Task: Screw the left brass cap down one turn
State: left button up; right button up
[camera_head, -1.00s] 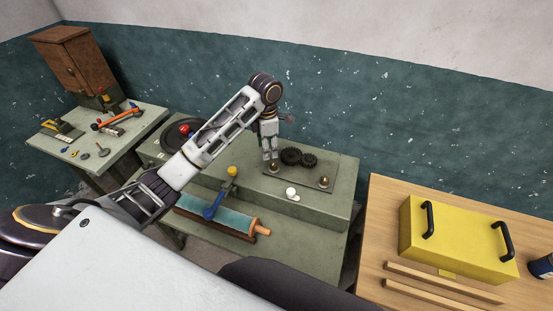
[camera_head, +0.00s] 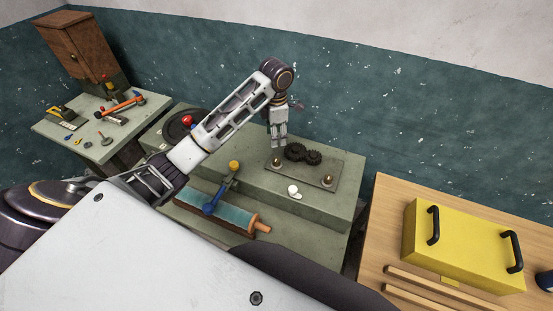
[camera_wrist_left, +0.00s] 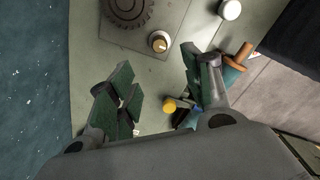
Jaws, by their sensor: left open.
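The left brass cap (camera_head: 277,162) sits at the left end of a grey plate (camera_head: 318,181) on the green bench. A brass cap beside the larger gear, apparently the same one, shows in the left wrist view (camera_wrist_left: 159,42). My right gripper is not in view.
Two dark gears (camera_head: 303,154) lie on the plate close to the left cap. A white knob (camera_head: 293,189) stands in front. A yellow-knobbed lever (camera_head: 234,166) and a teal roller (camera_head: 225,212) are nearer. A yellow case (camera_head: 465,245) is on the wooden table at right.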

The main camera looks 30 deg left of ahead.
aim_at(276, 159)
pick_arm(q)
notch_tip(276, 159, down, 14)
jog(key=shift+r, duration=0.1)
dwell(1.0)
jog(key=shift+c, duration=0.3)
jog(key=c, duration=1)
